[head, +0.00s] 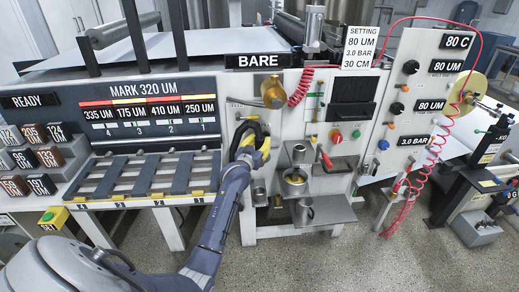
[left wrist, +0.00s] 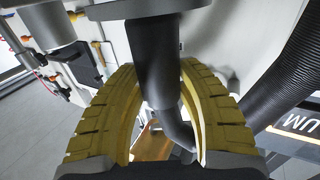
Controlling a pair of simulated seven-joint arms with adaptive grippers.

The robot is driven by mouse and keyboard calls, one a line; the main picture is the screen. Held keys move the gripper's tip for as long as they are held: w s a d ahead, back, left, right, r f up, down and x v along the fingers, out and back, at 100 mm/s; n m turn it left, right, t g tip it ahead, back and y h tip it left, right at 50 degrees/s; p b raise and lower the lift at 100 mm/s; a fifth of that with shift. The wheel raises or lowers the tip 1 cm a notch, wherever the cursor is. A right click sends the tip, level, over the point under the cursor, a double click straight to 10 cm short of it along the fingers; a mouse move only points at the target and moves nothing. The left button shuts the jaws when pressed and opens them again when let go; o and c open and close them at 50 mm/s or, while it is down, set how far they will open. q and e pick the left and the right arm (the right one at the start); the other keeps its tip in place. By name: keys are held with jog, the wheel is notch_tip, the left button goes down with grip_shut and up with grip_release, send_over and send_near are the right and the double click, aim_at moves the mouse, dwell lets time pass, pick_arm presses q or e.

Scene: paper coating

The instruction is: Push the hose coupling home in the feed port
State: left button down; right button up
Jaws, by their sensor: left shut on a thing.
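My left gripper (head: 262,147) is at the front of the white machine, left of the metal cups. In the left wrist view its yellow ribbed fingers (left wrist: 160,110) are closed around a dark grey cylinder, the hose coupling (left wrist: 153,65). The coupling runs up to a wider grey collar (left wrist: 150,10) at the top edge, which may be the feed port. I cannot tell how deep the coupling sits. A black ribbed hose (left wrist: 290,75) shows at the right there, and a black loop of it (head: 244,131) is beside the gripper in the head view. My right gripper is not in view.
A slatted rack (head: 150,176) lies to the left. A red coiled air line (head: 425,165) hangs at the right.

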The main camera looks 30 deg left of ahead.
pick_arm(q)
jog(key=w+d+r, duration=1)
jog(key=d+r, duration=0.3)
jog(key=r, duration=0.2)
jog(key=shift+w+d+r, duration=0.15)
jog(key=shift+r, duration=0.2)
jog(key=shift+f, duration=5.45)
jog(key=c, duration=0.9)
grip_release()
jog(key=shift+o, duration=0.3)
